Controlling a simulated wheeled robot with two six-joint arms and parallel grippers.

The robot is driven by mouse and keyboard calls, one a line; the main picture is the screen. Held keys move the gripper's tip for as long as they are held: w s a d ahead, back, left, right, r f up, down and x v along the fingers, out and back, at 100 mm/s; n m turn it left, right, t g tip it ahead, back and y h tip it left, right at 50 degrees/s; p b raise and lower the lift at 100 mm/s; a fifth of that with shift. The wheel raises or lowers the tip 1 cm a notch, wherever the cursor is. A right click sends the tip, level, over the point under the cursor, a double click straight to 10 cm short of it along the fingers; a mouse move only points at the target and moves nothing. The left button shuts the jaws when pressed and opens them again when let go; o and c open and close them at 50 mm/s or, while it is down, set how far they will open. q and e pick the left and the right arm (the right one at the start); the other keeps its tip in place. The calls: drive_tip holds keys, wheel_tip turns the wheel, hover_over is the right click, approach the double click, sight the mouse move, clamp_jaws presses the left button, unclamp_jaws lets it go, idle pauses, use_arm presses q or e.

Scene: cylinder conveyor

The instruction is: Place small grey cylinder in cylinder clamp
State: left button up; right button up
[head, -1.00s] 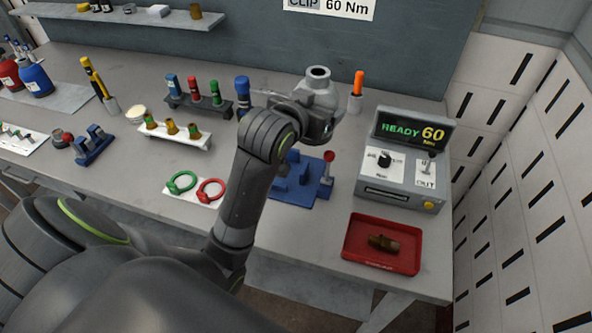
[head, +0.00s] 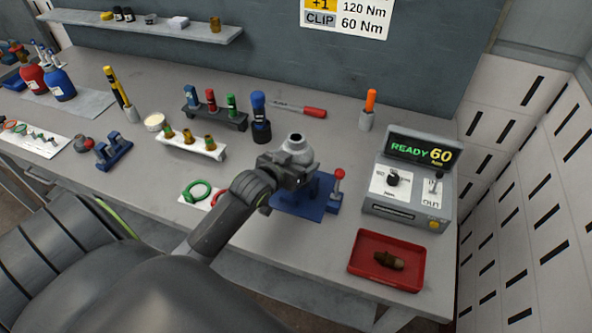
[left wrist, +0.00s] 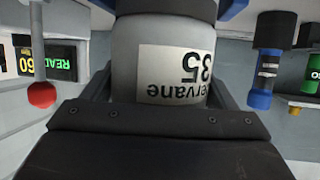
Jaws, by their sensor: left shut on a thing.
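My left gripper (head: 292,174) is shut on the small grey cylinder (head: 297,148), which stands about upright with a dark hole in its top. In the left wrist view the cylinder (left wrist: 165,50) fills the space between the fingers, and its white label with "35" appears upside down. The cylinder clamp (head: 297,209) is a blue base with blue blocks and a red-knobbed lever (head: 339,175). The gripper and cylinder are over the clamp's back part and hide much of it. I cannot tell whether the cylinder touches the clamp. My right gripper is not in view.
The control box (head: 408,190) reading "READY 60" stands right of the clamp. A red tray (head: 357,266) with a brown fitting lies in front of it.

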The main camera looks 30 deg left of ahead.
use_arm(q)
drive_tip(key=shift+f, duration=1.8)
drive_tip(key=shift+f, duration=0.1)
drive_tip(key=o, duration=1.6)
drive_tip(key=shift+f, duration=0.15)
drive_tip(key=shift+o, duration=0.2)
drive_tip(key=shift+r, duration=0.2)
drive_tip(key=shift+s, duration=0.35)
drive_tip(key=b+v, duration=0.1)
drive_tip(key=v, duration=1)
drive_tip(key=shift+s+r, duration=0.15)
drive_tip(key=shift+r, duration=0.05)
